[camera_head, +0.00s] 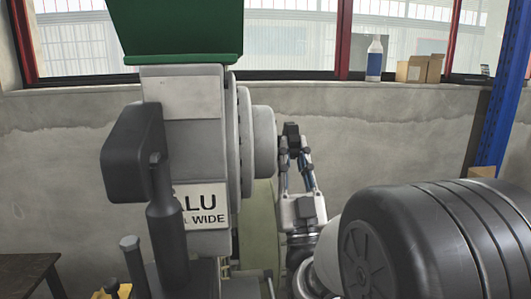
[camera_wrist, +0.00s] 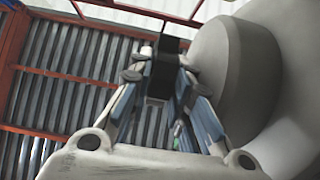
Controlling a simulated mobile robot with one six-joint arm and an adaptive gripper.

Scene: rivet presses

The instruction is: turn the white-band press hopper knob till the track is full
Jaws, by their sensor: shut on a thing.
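The press (camera_head: 182,120) stands left of centre in the head view, with a label reading "ALU" and "WIDE" (camera_head: 206,208). A green hopper (camera_head: 175,30) sits on top. A stepped grey round hub (camera_head: 264,142) sticks out of its right side; it also fills the right of the wrist view (camera_wrist: 235,75). My gripper (camera_head: 293,142) is beside the hub's end face, its fingers closed on a small black knob (camera_wrist: 165,65). The fingers partly hide the knob and its joint to the hub. I cannot make out the track or how full it is.
A dark handle-like part (camera_head: 165,215) stands at the press's front. A blue post (camera_head: 497,95) is at the right. A bottle (camera_head: 375,58) and cardboard boxes (camera_head: 418,69) stand on the window ledge. The concrete wall (camera_head: 400,145) closes off the back.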

